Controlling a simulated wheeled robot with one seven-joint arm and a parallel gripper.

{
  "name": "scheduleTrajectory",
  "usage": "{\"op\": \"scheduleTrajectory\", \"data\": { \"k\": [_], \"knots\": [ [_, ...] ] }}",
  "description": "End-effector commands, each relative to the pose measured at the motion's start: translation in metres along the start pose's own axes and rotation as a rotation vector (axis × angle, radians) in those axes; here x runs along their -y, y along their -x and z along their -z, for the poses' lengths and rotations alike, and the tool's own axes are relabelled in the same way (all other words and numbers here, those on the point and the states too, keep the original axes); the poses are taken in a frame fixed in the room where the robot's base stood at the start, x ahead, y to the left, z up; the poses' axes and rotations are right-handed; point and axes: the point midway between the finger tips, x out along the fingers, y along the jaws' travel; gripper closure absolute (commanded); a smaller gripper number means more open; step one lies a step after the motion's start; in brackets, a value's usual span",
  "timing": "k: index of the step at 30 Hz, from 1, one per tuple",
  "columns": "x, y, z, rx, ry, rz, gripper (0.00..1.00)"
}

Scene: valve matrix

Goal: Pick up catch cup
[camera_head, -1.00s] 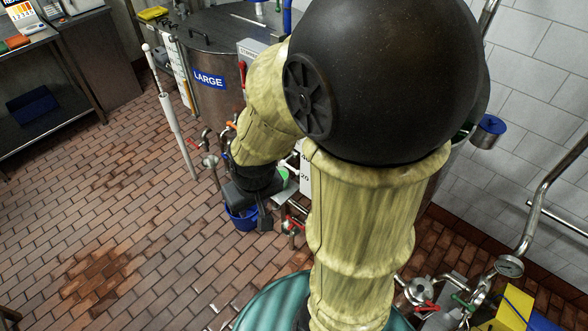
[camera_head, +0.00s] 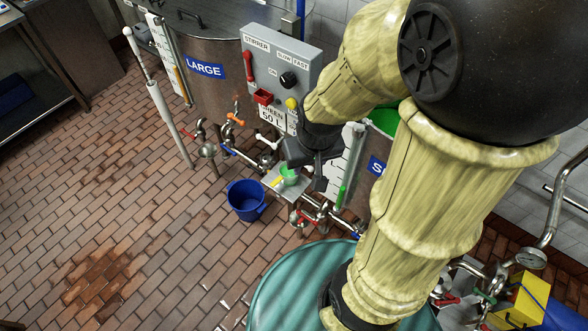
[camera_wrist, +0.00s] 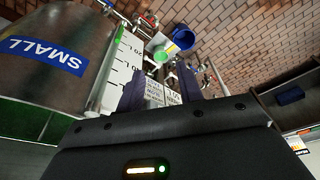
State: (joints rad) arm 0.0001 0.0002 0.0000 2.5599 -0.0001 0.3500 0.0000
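A small green cup (camera_head: 289,175) with a yellow strip beside it sits on a small grey plate (camera_head: 284,190) by the valves; I take it as the catch cup.
A blue bucket (camera_head: 246,200) stands on the brick floor left of the plate. Pipes and valves (camera_head: 320,215) run close by. The large tank (camera_head: 215,95), the stirrer box (camera_head: 275,65) and the small tank (camera_wrist: 50,60) stand around. The floor at left is clear.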

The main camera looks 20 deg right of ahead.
Motion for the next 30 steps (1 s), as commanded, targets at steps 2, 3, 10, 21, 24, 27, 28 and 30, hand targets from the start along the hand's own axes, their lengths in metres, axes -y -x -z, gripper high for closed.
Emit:
{"op": "scheduleTrajectory", "data": {
  "k": [2,3,10,21,24,27,28,30],
  "knots": [
    [0.000,0.000,0.000,0.000,0.000,0.000,0.64],
    [0.000,0.000,0.000,0.000,0.000,0.000,0.64],
    [0.003,-0.007,0.002,-0.007,-0.006,0.005,0.36],
    [0.048,-0.142,0.052,-0.168,-0.194,0.058,0.00],
    [0.060,-0.189,0.068,-0.235,-0.268,0.042,0.00],
    [0.068,-0.235,0.079,-0.307,-0.333,0.010,0.00],
    [0.070,-0.249,0.082,-0.329,-0.352,-0.004,0.00],
    [0.074,-0.280,0.087,-0.384,-0.391,-0.039,0.00]
  ]
}}
